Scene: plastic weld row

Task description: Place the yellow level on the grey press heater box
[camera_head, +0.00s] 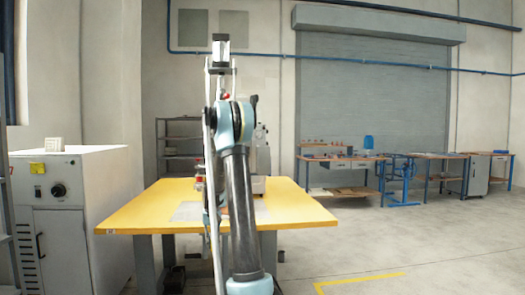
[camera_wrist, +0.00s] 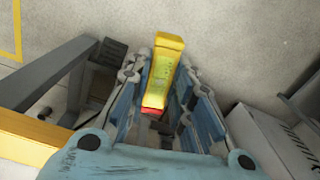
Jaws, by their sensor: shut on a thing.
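The yellow level (camera_wrist: 160,72) shows in the wrist view between the two fingers of my gripper (camera_wrist: 161,85). My gripper is shut on it, with a red part at its near end. The level's far end sticks out past the fingers, above the floor. The grey press heater box (camera_head: 78,205) appears to be the pale cabinet at the left of the head view, with a black knob and a yellow label on its front. A pale box at the lower right of the wrist view (camera_wrist: 262,140) may be the same cabinet.
A small beige block (camera_head: 54,144) sits on the cabinet top. A yellow-topped table (camera_head: 150,212) stands in the middle, with a machine (camera_head: 260,155) on it behind my arm. Workbenches (camera_head: 335,160) stand along the back right.

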